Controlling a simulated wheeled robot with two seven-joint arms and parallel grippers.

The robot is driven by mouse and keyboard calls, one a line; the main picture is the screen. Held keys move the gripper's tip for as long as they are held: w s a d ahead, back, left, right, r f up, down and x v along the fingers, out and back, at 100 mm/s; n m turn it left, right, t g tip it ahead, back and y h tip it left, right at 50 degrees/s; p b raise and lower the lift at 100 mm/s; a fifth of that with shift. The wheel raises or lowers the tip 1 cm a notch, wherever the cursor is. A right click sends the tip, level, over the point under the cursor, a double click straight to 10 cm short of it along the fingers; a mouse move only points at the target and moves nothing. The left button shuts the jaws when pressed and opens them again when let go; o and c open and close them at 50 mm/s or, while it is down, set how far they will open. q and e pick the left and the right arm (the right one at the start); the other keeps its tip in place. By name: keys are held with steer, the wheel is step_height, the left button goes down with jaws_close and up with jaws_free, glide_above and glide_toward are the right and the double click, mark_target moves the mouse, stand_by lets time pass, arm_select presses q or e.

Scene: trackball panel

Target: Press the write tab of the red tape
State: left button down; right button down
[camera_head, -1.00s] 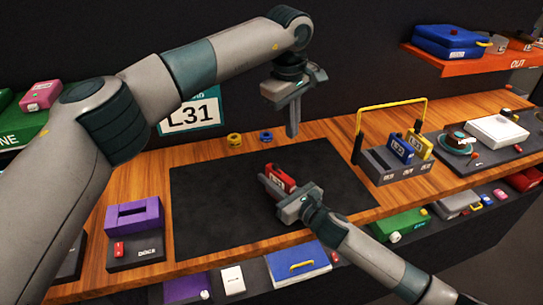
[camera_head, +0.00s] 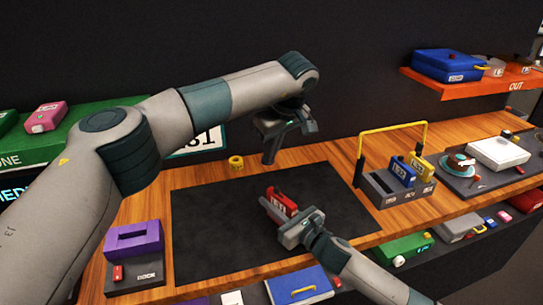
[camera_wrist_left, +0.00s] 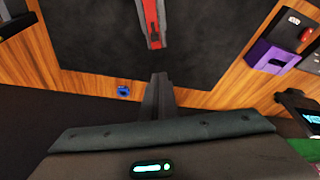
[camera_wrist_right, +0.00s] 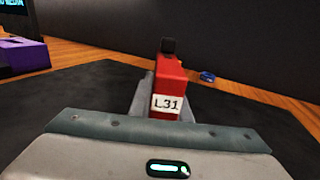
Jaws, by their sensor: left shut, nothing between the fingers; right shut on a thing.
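The red tape (camera_head: 283,201), labelled L31, is held just above or on the dark mat; I cannot tell which. My right gripper (camera_head: 276,213) is shut on it. In the right wrist view the tape (camera_wrist_right: 168,85) stands upright between the fingers, with a small dark piece at its far top end. I cannot clearly make out the write tab. My left gripper (camera_head: 268,162) is shut and empty, pointing down behind the tape near the mat's back edge. In the left wrist view its closed fingers (camera_wrist_left: 160,88) are apart from the tape (camera_wrist_left: 153,22).
The dark mat (camera_head: 205,235) has free room left of the tape. A yellow ring (camera_head: 236,162) is behind it, and a blue ring (camera_wrist_left: 123,91) is near my left fingers. A rack (camera_head: 392,200) with blue and yellow tapes stands right; a purple device (camera_head: 134,240) stands left.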

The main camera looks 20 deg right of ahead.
mark_target(277, 191)
arm_select(q)
steer(key=shift+s+d+f, duration=0.1)
steer(key=shift+s+f, duration=0.1)
steer(key=shift+f, duration=1.15)
steer(key=shift+s+d+f, duration=0.1)
steer(key=shift+s+f, duration=0.1)
steer(key=shift+f, duration=1.1)
steer(key=shift+s+d+f, duration=0.1)
steer(key=shift+s+f, duration=0.1)
steer(key=shift+f, duration=1.15)
